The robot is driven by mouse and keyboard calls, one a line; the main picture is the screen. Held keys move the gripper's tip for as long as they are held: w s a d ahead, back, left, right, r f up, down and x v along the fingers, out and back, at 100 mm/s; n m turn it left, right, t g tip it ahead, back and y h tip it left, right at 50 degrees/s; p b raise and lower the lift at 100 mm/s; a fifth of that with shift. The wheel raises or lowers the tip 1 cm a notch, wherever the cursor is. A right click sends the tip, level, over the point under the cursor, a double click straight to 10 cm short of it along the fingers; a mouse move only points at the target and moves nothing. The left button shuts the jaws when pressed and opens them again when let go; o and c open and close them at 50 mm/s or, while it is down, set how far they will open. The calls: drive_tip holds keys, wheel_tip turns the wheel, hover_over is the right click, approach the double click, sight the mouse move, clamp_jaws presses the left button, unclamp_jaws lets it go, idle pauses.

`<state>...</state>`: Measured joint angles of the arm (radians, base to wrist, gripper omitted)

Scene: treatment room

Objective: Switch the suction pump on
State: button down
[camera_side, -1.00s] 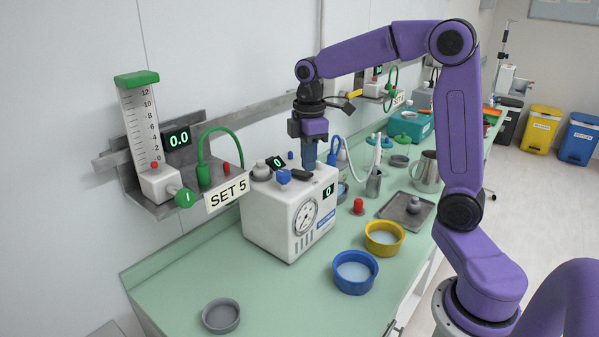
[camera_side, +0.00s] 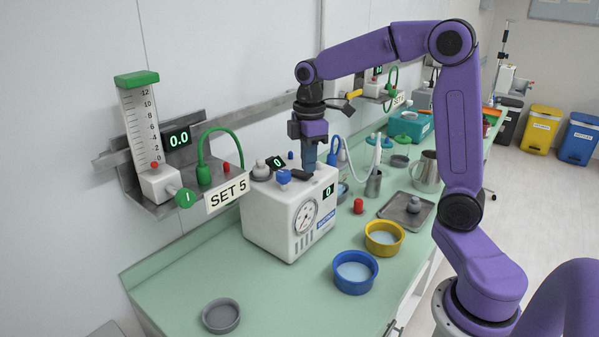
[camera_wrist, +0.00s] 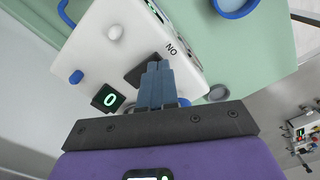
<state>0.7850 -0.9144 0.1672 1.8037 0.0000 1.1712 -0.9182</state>
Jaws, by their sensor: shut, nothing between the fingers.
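The suction pump (camera_side: 272,228) is a white box on the green counter, with a round gauge (camera_side: 305,217) and a blue label on its front. Two small displays on it read 0. A dark switch (camera_side: 299,174) sits on its top face. My gripper (camera_side: 309,167) points down over the pump top, shut and empty, with its fingertips close to the switch. In the wrist view the closed fingertips (camera_wrist: 157,66) overlap the dark switch (camera_wrist: 138,72), next to the letters "NO". Whether they touch it cannot be told; the fingers hide part of it.
A flowmeter marked SET 5 (camera_side: 227,192) hangs on the wall rail at left, reading 0.0. A blue bowl (camera_side: 355,287), a yellow bowl (camera_side: 400,241), a grey dish (camera_side: 221,331) and a metal tray (camera_side: 391,209) stand on the counter. The front left of the counter is mostly clear.

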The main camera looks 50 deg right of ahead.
sight(308, 175)
drive_tip(key=shift+f, duration=0.65)
idle(0.3)
drive_tip(key=shift+r, duration=3.55)
drive_tip(key=s+a+f, duration=0.5)
drive_tip(key=s+a, duration=0.5)
drive_tip(key=s, duration=0.2)
drive_tip(key=s+f, duration=0.3)
drive_tip(key=s, duration=0.4)
drive_tip(key=s+f, duration=0.3)
drive_tip(key=s, duration=0.4)
drive_tip(key=shift+a+n, duration=0.25)
drive_tip(key=shift+n, duration=0.05)
